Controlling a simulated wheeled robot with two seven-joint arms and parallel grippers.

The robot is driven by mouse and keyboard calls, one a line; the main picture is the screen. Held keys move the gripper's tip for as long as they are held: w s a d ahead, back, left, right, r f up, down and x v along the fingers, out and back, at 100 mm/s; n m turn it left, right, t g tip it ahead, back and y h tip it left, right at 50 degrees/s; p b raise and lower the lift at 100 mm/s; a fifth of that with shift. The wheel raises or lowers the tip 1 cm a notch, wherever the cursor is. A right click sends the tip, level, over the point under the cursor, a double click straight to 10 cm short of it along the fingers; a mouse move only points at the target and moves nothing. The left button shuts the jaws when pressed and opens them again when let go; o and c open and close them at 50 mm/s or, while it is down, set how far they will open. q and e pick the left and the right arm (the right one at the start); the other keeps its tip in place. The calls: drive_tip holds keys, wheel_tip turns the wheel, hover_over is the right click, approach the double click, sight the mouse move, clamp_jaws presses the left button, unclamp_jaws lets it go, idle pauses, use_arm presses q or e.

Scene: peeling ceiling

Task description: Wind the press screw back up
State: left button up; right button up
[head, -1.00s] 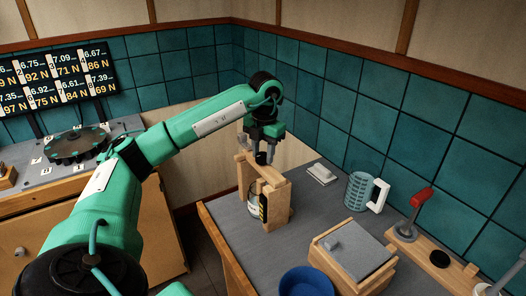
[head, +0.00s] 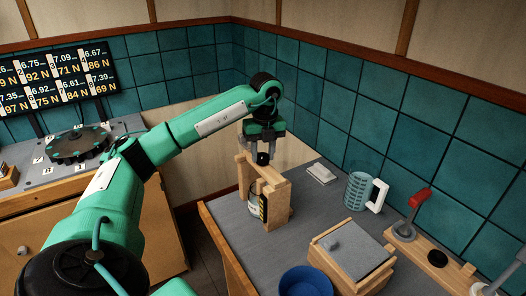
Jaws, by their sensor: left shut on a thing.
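The wooden press (head: 278,204) stands on the grey worktop near its far left corner. It has a light wood frame, a yellow-and-black striped strip on its side and a pale round thing inside, partly hidden by the frame. The dark knob of the press screw (head: 263,159) sits above the top beam. My left gripper (head: 262,156) reaches down from above, its grey fingers around the knob, shut on it. The contact itself is small and hard to see. My right gripper is out of view.
A wooden box with a grey lid (head: 358,247), a blue bowl (head: 306,282), a teal mug with a white handle (head: 359,190), a small white block (head: 321,174) and a red-handled lever (head: 420,200) stand to the right. The grey worktop (head: 236,226) is bare left of the press.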

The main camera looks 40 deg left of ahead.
use_arm(q)
drive_tip(key=n, duration=0.4)
drive_tip(key=shift+n+p, duration=0.35)
drive_tip(key=shift+n, duration=0.05)
drive_tip(key=n, duration=0.3)
drive_tip(key=shift+n+p, duration=0.3)
drive_tip(key=shift+p, duration=0.05)
drive_tip(key=n+p, duration=0.1)
drive_tip(key=n, duration=0.3)
drive_tip(key=shift+h, duration=0.3)
drive_tip(key=shift+s+r+n+p, duration=0.1)
drive_tip(key=shift+n+p, duration=0.3)
drive_tip(key=shift+n, duration=0.7)
drive_tip(key=shift+n+p, duration=0.35)
drive_tip(key=shift+n, duration=0.05)
drive_tip(key=n+p, duration=0.5)
drive_tip(key=p, duration=0.8)
drive_tip(key=shift+r+n, duration=0.1)
drive_tip(key=shift+n, duration=0.2)
drive_tip(key=shift+f+n+t+p, duration=0.2)
drive_tip(key=shift+n+t+p, duration=0.1)
drive_tip(key=shift+n+p, duration=0.8)
